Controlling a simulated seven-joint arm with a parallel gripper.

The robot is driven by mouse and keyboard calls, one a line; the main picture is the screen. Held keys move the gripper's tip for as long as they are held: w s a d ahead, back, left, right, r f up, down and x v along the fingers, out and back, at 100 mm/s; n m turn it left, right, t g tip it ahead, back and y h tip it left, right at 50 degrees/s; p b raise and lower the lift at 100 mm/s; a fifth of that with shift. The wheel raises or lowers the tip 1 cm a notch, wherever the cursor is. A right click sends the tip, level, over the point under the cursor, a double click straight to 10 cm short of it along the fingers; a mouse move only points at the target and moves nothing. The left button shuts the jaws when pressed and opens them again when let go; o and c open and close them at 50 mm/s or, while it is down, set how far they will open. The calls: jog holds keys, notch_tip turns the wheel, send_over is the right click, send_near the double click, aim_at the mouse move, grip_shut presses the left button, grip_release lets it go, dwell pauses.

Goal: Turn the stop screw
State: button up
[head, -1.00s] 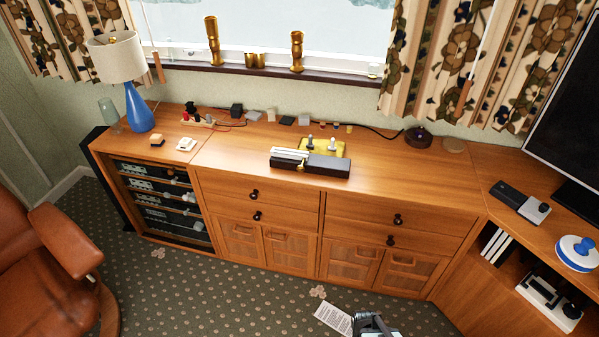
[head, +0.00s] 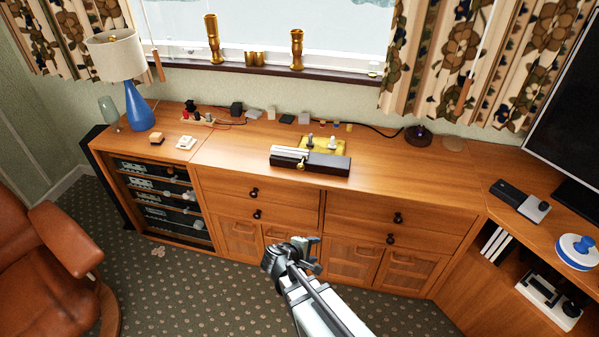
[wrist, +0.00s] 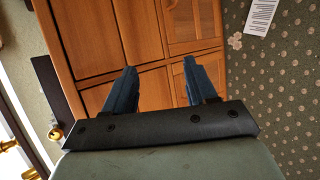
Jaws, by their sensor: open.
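A low device with a dark base (head: 328,164) and pale metal bars stands on the cabinet top, at the middle of the head view. A small brass knob (head: 300,164) shows at its front; it looks like the stop screw, but it is too small to be sure. A dark bar with a brass knob (wrist: 57,134) also shows at the left of the wrist view. My gripper (head: 306,243) is in front of the cabinet, below and apart from the device. Its two blue fingers (wrist: 158,88) are apart with nothing between them.
The wooden cabinet (head: 265,190) has knobbed drawers and handled doors behind my gripper. A brass plate (head: 335,143) with two pegs is behind the device. Small blocks and cables line the back. A blue lamp (head: 139,108) stands left.

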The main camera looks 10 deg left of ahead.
jog(key=w+a+r+n+t, duration=0.3)
jog(key=w+r+n+t, duration=0.25)
jog(key=r, duration=0.25)
jog(key=n+t+y, duration=0.4)
jog(key=n+y, duration=0.1)
jog(key=n, duration=1.1)
send_near(300, 168)
jog(key=w, duration=0.9)
jog(key=shift+r, duration=0.1)
grip_shut()
jog(key=shift+m, duration=0.25)
